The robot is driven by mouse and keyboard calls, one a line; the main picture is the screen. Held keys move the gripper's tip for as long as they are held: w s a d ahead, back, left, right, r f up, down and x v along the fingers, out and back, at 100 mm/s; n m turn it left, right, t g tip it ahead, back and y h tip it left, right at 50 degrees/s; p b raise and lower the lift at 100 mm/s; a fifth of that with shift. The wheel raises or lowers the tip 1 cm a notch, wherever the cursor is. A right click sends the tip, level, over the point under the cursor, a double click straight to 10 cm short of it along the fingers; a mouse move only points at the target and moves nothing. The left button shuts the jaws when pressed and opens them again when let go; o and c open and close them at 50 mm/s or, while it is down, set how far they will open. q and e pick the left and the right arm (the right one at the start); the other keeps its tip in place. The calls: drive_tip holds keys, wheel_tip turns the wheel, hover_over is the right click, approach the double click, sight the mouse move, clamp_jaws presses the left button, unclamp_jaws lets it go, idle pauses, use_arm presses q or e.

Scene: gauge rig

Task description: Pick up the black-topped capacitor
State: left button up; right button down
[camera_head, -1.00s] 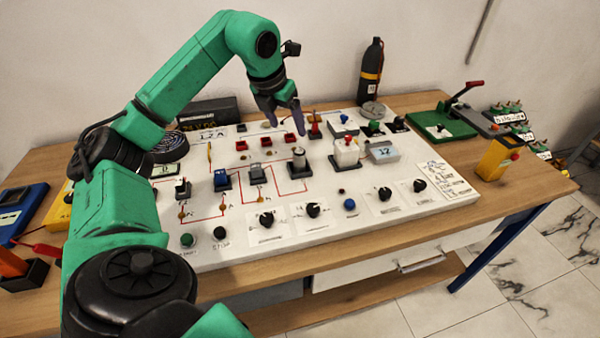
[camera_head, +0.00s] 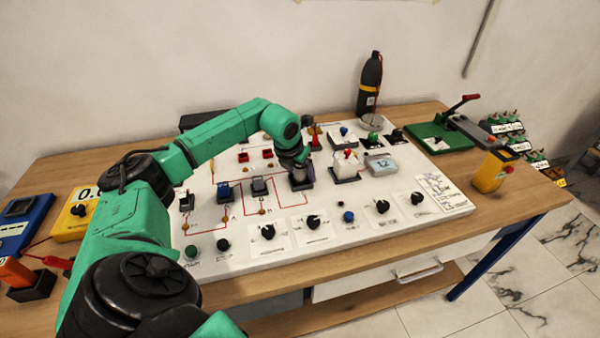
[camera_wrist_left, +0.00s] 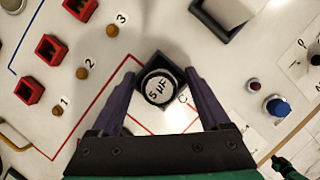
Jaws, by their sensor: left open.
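The capacitor (camera_wrist_left: 158,88) is a short round can in a dark square holder (camera_wrist_left: 176,122) on the white panel. From above, its top shows a pale "5 µF" label inside a dark rim. My left gripper (camera_wrist_left: 158,84) is open, with one finger on each side of the can and gaps between. In the head view, my left gripper (camera_head: 301,160) reaches down at the holder (camera_head: 302,184) and mostly hides the can. I cannot tell how low the fingertips are. My right gripper is not in view.
A white block with a red knob (camera_head: 346,159) stands close to the right of the gripper. Red sockets (camera_wrist_left: 50,49) lie to the left in the wrist view. Black knobs (camera_head: 313,222) line the panel's front. A black bottle (camera_head: 371,82) stands behind.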

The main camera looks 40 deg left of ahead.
use_arm(q)
clamp_jaws()
drive_tip(key=shift+r, duration=0.1)
